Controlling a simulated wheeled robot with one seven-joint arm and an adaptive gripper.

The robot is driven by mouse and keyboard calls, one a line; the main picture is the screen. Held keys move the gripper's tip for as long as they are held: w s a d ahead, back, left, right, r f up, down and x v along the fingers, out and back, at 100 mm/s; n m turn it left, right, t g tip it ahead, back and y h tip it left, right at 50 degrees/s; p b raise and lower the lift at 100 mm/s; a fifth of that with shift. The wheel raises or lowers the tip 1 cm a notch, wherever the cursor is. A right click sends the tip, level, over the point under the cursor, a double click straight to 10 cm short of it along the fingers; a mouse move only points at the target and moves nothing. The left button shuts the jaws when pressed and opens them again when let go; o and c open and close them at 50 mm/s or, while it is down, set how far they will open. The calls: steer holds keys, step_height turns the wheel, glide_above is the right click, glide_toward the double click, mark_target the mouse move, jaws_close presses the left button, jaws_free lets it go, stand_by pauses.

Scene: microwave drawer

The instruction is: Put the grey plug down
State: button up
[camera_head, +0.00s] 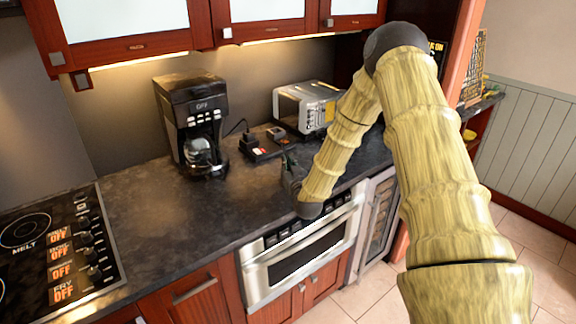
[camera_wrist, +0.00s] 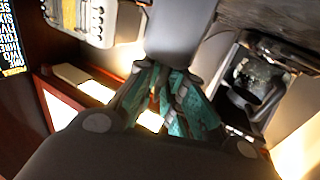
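My gripper (camera_wrist: 165,74) has its teal-padded fingers close together at the middle of the wrist view. A plain grey block, which looks like the grey plug (camera_wrist: 182,35), is at the fingertips and appears gripped between them. Its far end runs out of the top of the picture. In the head view my gripper (camera_head: 290,172) is a dark shape low over the front part of the counter. My arm and the gripper itself cover the plug there, so its gap above the counter cannot be told.
The dark counter (camera_head: 150,215) has free room at front left. A stove (camera_head: 60,250) is at left; the built-in microwave drawer (camera_head: 300,262) is below the counter.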

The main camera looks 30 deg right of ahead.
steer(key=o, duration=0.4)
steer(key=shift+r, duration=0.2)
steer(key=shift+s+a+f, duration=0.15)
steer(key=shift+s+f, duration=0.05)
steer(key=shift+s, duration=0.15)
steer(key=b+v, duration=0.3)
steer(key=v, duration=0.8)
steer(key=shift+s+r, duration=0.15)
steer(key=shift+r, duration=0.05)
